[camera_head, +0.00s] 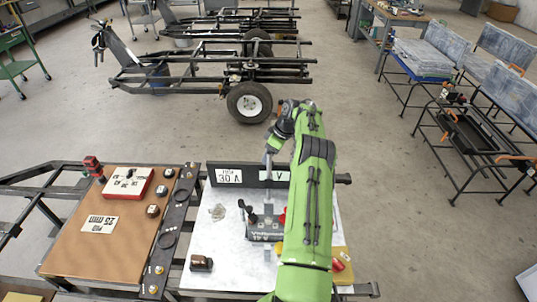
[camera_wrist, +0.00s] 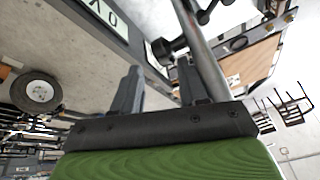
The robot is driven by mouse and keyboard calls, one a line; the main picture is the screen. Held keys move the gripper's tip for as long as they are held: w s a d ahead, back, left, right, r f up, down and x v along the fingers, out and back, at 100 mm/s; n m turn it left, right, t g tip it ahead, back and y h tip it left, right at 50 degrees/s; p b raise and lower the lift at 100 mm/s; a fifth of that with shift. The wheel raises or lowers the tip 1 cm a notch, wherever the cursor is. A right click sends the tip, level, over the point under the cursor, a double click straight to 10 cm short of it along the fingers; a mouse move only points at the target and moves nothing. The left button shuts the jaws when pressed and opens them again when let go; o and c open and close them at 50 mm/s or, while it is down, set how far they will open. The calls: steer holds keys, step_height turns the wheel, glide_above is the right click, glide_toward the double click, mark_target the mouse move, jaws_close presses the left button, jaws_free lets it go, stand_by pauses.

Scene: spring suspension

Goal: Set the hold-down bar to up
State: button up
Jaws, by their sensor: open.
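My gripper (camera_head: 272,148) hangs at the end of my green arm, above the back edge of the metal work plate in the head view. In the wrist view its two dark fingers (camera_wrist: 160,82) are apart, with nothing clearly held between them. A grey metal bar (camera_wrist: 203,45), probably the hold-down bar, runs slantwise past the right finger; I cannot tell whether they touch. A black knob (camera_wrist: 163,50) shows beyond the fingers. In the head view a dark unit with black posts (camera_head: 262,226) sits on the plate, partly hidden by my arm.
A black panel with white labels (camera_head: 236,174) stands along the plate's back edge. A brown board (camera_head: 75,240) with a red-and-white box (camera_head: 128,184) lies to the left. Trailer frames (camera_head: 190,75) stand behind. The floor to the right is clear before the racks (camera_head: 470,125).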

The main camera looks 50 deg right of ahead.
steer(key=p+v, duration=0.2)
steer(key=v, duration=1.3)
steer(key=shift+s+r+p, duration=0.2)
steer(key=shift+r+p, duration=0.1)
steer(key=shift+r, duration=0.1)
